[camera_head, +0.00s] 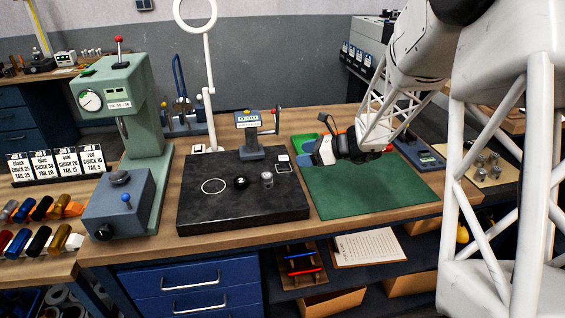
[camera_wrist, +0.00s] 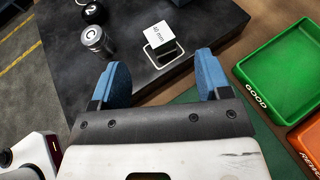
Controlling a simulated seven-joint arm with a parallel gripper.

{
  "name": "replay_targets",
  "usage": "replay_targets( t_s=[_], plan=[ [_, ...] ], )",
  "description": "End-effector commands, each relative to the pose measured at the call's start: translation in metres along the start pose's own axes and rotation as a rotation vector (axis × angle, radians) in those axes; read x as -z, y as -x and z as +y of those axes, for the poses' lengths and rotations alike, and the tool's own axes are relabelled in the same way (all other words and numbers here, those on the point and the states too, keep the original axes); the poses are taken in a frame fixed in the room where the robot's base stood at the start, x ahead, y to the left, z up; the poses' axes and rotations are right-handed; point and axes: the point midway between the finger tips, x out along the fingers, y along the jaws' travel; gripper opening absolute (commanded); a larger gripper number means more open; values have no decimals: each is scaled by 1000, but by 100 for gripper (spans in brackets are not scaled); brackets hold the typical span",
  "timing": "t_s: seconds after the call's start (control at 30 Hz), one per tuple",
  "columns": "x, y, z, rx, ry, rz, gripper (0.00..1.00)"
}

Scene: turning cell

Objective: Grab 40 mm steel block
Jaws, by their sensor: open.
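The small block marked "40 mm" (camera_wrist: 160,35) has a pale top and sits on the black plate (camera_wrist: 75,75), near its right edge. A pale square outline (camera_wrist: 165,54) lies beside it. In the head view the block (camera_head: 283,158) shows small at the plate's right side. My gripper (camera_wrist: 163,80) is open, its two blue fingers apart with nothing between them. The block lies beyond the fingertips, roughly in line with the gap, and apart from them. In the head view my gripper (camera_head: 312,157) is just right of the block, above the plate's edge and the green mat.
A steel cylinder (camera_head: 267,179) and a black knob-like piece (camera_head: 240,183) stand left of the block. A gauge stand (camera_head: 250,135) rises behind it. The green GOOD tray (camera_wrist: 285,70) and orange tray (camera_wrist: 308,140) are to the right. The green mat (camera_head: 370,190) has free room.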

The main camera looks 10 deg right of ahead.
Motion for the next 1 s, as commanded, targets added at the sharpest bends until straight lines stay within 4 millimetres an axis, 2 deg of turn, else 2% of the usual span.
replay_targets(
  t_s=[0.37,0.7,1.0],
  plan=[
    [0,-1,0,0,-2,-1,70],
    [0,-24,0,-1,-2,-1,70],
    [0,-26,0,0,-2,0,70]
  ],
)
